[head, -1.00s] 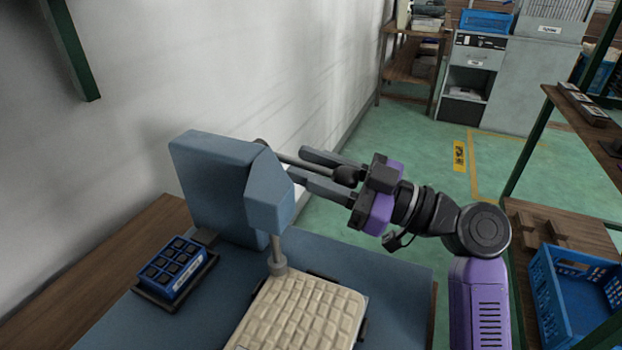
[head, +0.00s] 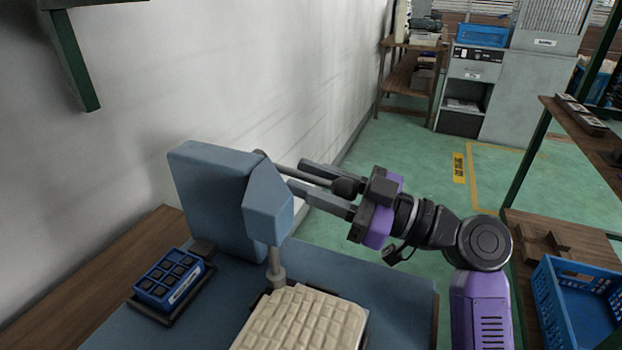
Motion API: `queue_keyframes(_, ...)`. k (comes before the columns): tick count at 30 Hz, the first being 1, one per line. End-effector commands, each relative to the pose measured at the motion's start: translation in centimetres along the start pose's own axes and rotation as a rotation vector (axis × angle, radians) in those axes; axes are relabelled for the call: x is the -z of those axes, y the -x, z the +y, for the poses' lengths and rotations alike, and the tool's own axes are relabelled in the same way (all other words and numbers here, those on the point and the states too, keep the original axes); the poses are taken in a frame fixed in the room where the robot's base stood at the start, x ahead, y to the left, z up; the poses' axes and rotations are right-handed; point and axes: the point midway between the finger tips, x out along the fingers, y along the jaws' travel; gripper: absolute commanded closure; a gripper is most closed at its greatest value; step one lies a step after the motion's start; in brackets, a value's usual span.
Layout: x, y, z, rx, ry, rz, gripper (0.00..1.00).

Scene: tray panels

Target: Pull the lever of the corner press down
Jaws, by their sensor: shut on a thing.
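The corner press (head: 213,203) is a blue-grey machine standing on a blue mat near the wall. The lever (head: 305,173) is a grey rod with a dark knob, running out to the right from behind the press head, roughly level. My gripper (head: 322,187) has its two long fingers around the lever near the knob and is shut on it. The exact finger contact is partly hidden.
A blue box with dark square pieces (head: 167,279) sits left of the press. A blue crate (head: 575,305) stands on a wooden shelf at right. A green bracket (head: 75,62) hangs on the wall. Green floor lies open behind my arm.

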Motion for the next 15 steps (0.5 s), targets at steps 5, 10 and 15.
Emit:
queue_keyframes(5,-1.25,-0.16,-0.56,0.012,-0.014,-0.017,1.00)
queue_keyframes(10,-1.25,-0.20,-0.60,0.013,-0.014,-0.017,1.00)
queue_keyframes(15,-1.26,-0.23,-0.62,0.014,-0.015,-0.017,0.61)
